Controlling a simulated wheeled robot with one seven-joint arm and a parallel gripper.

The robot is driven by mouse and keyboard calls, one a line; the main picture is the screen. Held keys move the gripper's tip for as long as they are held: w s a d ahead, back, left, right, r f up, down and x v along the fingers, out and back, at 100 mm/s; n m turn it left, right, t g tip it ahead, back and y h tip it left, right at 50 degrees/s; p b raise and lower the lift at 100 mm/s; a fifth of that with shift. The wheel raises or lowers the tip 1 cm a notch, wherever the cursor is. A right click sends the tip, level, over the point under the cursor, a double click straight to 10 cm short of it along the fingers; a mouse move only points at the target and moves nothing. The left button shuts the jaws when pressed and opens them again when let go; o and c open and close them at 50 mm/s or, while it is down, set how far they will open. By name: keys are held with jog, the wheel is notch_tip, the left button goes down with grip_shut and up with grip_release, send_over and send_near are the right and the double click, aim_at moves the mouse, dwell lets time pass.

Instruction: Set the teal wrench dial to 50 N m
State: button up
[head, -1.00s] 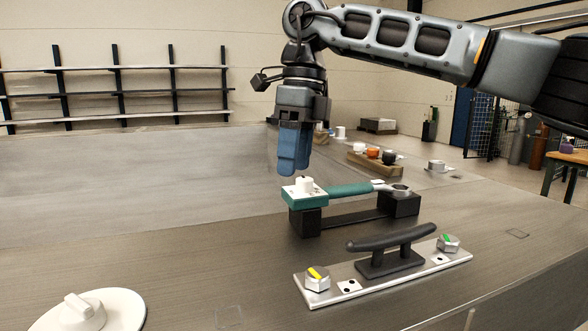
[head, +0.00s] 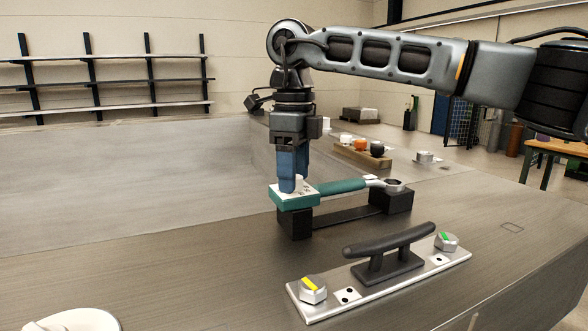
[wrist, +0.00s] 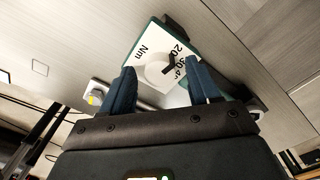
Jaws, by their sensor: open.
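The teal wrench (head: 340,187) lies on a black stand, its white-faced dial head at the left end. In the wrist view the white dial plate (wrist: 146,48) shows "Nm" and numbers including 20, 30 and 40, partly covered. The round white knob (wrist: 158,72) has a black pointer mark aimed up and right, near the numbers; its exact reading cannot be told. My gripper (head: 292,185) points down over the dial head. Its blue fingers (wrist: 163,88) are open, one on each side of the knob; whether they touch it cannot be told.
A black cleat (head: 388,252) on a metal plate (head: 350,296), with yellow-marked and green-marked knobs at its ends, stands in front of the wrench. A white round dial (head: 75,322) is at the bottom left. A wooden block with small cups (head: 360,152) stands behind. The left surface is clear.

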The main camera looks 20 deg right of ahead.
jog(key=c, duration=1)
jog(key=shift+c, duration=0.2)
jog(key=shift+m, duration=0.3)
jog(key=m+b, duration=0.1)
jog(key=m, duration=0.4)
jog(key=m+b, duration=0.1)
jog(key=m, duration=0.5)
jog(key=shift+f+m+b, duration=0.1)
jog(key=shift+m+b, duration=0.25)
jog(key=shift+m, duration=0.05)
jog(key=m+b, duration=0.1)
jog(key=m, duration=0.5)
jog(key=shift+b, duration=0.35)
jog(key=shift+a+m+b, duration=0.1)
jog(key=shift+m+b, duration=0.55)
jog(key=shift+m, duration=2.05)
